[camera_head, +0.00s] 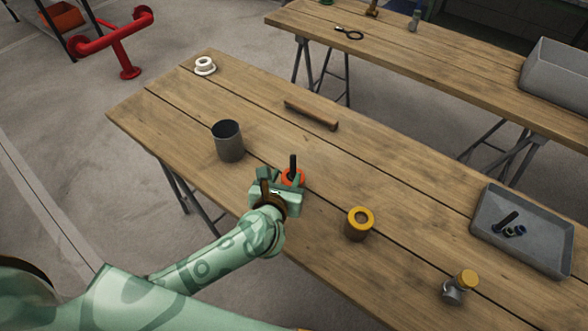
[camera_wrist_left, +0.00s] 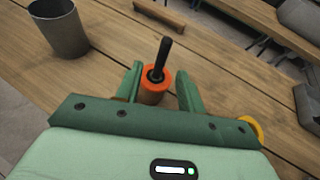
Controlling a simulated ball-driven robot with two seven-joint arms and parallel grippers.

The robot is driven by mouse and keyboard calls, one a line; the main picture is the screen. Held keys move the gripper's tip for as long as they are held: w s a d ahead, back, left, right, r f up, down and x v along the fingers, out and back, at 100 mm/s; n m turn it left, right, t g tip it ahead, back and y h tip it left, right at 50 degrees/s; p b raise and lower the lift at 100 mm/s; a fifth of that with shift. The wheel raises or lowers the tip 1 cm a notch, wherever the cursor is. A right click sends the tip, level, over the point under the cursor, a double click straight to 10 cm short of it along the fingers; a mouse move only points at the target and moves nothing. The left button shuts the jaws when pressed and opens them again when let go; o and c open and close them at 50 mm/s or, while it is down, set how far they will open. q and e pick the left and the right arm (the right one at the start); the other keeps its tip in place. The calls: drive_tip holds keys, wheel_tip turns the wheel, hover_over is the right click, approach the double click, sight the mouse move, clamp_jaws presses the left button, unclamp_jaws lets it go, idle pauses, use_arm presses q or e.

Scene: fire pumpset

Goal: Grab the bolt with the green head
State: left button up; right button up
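My left gripper (camera_head: 279,184) is open at the near edge of the front table. In the left wrist view its two green fingers (camera_wrist_left: 160,88) stand on either side of an orange cylinder (camera_wrist_left: 154,91), with a gap on each side. A dark upright rod (camera_wrist_left: 161,58) rises out of the cylinder's top; no green head shows on it. The grey tray (camera_head: 548,257) at the right holds a dark bolt-like piece (camera_head: 506,221) and small bluish-ringed pieces (camera_head: 517,231). I cannot make out a clearly green bolt head. My right gripper is not in view.
A grey metal cup (camera_head: 229,142) stands left of the gripper. A yellow-topped cylinder (camera_head: 359,224) and a yellow-capped metal fitting (camera_head: 458,287) stand to the right. A wooden bar (camera_head: 311,115) and a white ring-shaped piece (camera_head: 204,66) lie farther back. The second table (camera_head: 440,75) is behind.

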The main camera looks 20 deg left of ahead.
sight(292, 167)
use_arm(q)
drive_tip(key=b+x, duration=0.1)
drive_tip(key=x, duration=0.6)
drive_tip(key=shift+w+d+f, duration=0.2)
drive_tip(key=shift+s, duration=0.1)
clamp_jaws()
